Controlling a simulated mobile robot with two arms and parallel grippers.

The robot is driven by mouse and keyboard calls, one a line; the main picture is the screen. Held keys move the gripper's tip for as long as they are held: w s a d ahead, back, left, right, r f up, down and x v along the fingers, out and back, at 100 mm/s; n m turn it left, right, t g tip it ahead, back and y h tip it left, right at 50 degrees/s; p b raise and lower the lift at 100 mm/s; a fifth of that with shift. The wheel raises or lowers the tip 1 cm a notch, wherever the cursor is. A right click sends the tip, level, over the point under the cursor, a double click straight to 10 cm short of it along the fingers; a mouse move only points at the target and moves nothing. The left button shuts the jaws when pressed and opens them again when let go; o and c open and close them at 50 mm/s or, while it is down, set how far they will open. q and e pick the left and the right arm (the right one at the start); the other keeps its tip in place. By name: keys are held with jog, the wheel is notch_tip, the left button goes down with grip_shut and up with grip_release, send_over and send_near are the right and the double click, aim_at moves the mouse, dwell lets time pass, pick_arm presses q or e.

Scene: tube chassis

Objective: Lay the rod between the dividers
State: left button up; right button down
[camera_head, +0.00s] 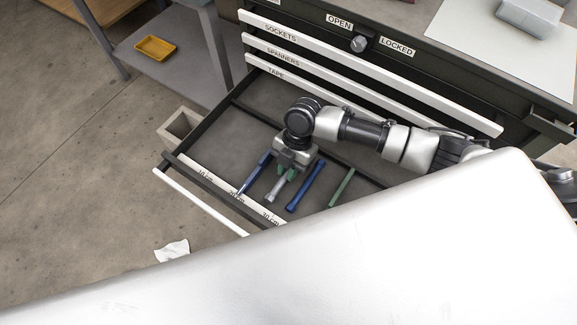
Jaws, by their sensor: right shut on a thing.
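My right gripper (286,172) reaches down into the open drawer (210,143). It is shut on a short silver-grey piece with green near the jaws, which looks like the rod (276,189); the jaws partly hide it. A blue bar (254,174) lies to its left and another blue bar (305,187) to its right, both apart from it. A green bar (342,188) lies farther right. Which of these bars are the dividers I cannot tell for sure. Whether the rod touches the drawer floor is unclear. My left gripper is out of view.
The drawer's front edge carries a 10, 20 and 30 cm scale (236,195). Shut drawers labelled SOCKETS, SPANNERS and TAPE (276,73) rise behind. A yellow tray (155,48) sits on a low shelf at left. A large white surface hides the lower right.

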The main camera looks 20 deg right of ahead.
jog(key=c, duration=1)
grip_release()
jog(key=shift+r, duration=0.1)
jog(key=v, duration=1)
jog(key=shift+d+r+p, duration=0.2)
jog(key=shift+r+p, duration=0.1)
jog(key=shift+p, duration=0.1)
jog(key=shift+w, duration=0.1)
